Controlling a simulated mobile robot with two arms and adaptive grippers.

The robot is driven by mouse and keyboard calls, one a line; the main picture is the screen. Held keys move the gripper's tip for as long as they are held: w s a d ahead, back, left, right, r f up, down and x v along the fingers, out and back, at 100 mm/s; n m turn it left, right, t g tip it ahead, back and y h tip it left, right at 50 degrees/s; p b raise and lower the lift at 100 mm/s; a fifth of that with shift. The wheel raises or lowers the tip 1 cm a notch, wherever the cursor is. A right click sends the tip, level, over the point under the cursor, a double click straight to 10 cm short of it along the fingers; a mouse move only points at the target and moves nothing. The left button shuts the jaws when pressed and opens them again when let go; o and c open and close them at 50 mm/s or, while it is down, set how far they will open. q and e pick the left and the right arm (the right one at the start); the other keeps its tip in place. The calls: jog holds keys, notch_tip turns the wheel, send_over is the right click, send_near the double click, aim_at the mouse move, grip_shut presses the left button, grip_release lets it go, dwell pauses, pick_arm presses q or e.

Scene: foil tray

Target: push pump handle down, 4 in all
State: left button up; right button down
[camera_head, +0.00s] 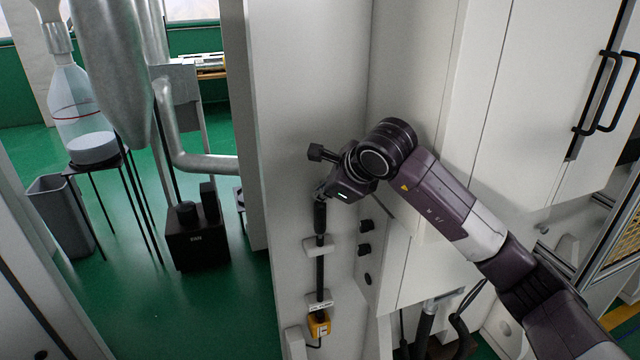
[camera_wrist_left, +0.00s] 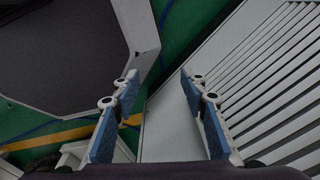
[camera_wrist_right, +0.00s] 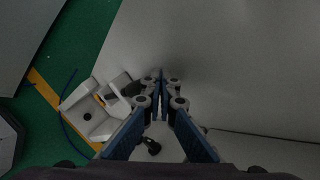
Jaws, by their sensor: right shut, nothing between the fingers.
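The pump handle is a black upright rod with a thicker dark grip (camera_head: 320,217) at its top, on the white panel in the head view. The rod runs down through pale brackets to a yellow block (camera_head: 319,325). My right gripper (camera_head: 324,191) is right above the grip, pointing down; I cannot tell whether they touch. In the right wrist view its blue-padded fingers (camera_wrist_right: 160,78) meet at the tips with nothing between them. My left gripper (camera_wrist_left: 160,77) shows only in the left wrist view, open and empty.
Black knobs (camera_head: 365,250) stick out of the panel just right of the rod. A white cabinet (camera_head: 530,90) with black handles is at the right. On the left, a clear bottle (camera_head: 75,105) stands on a black stand, with a grey bin (camera_head: 62,215) on the green floor.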

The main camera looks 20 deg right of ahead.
pick_arm(q)
jog(key=shift+r+p, duration=1.7)
pick_arm(e)
jog(key=shift+w+r, duration=0.1)
jog(key=shift+r, duration=2.8)
jog(key=shift+r+p, duration=0.35)
jog(key=shift+r, duration=0.25)
pick_arm(q)
notch_tip(320, 180, up, 3)
jog(key=shift+f+p, duration=0.1)
jog(key=shift+p, duration=0.95)
pick_arm(e)
notch_tip(320, 180, up, 4)
jog(key=shift+f, duration=0.1)
jog(key=shift+d, duration=0.1)
